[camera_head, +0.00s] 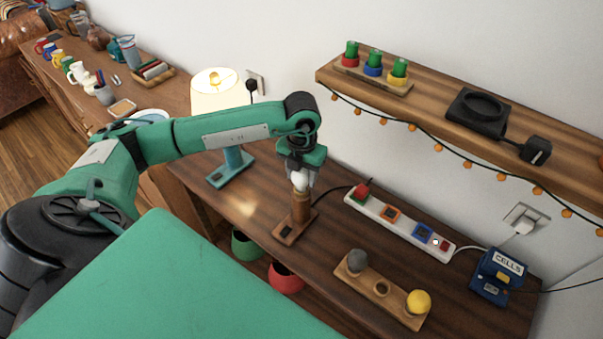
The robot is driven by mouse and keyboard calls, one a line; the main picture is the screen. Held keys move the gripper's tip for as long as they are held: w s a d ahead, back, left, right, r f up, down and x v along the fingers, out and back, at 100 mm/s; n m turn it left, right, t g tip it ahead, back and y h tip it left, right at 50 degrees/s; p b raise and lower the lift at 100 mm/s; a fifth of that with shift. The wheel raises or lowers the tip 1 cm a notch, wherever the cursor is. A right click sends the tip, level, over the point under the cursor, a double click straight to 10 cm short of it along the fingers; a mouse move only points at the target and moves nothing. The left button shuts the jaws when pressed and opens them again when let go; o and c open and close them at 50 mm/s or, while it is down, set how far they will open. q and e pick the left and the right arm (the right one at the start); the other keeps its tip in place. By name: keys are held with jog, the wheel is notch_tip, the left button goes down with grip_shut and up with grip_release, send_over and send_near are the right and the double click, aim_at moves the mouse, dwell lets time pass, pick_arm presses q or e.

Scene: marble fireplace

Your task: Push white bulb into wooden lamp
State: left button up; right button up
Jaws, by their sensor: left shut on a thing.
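The wooden lamp (294,222) stands upright on the dark wooden table, with a rectangular base and a dark switch on it. The white bulb (299,181) is right above the top of its post, between the fingers of my left gripper (300,180). My left gripper points down and is shut on the bulb. Bulb and post look in line and very close; I cannot tell whether the bulb sits in the socket. My right gripper is not in view.
A wooden holder (381,289) with a grey bulb (357,261) and a yellow bulb (419,301) lies to the right. Behind are a white power strip (400,228) and a blue CELLS box (497,277). A lit teal lamp (231,166) stands left; a shelf (440,100) overhangs right.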

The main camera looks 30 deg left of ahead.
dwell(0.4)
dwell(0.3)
pick_arm(q)
jog(key=o, duration=1.1)
jog(key=shift+c, duration=0.2)
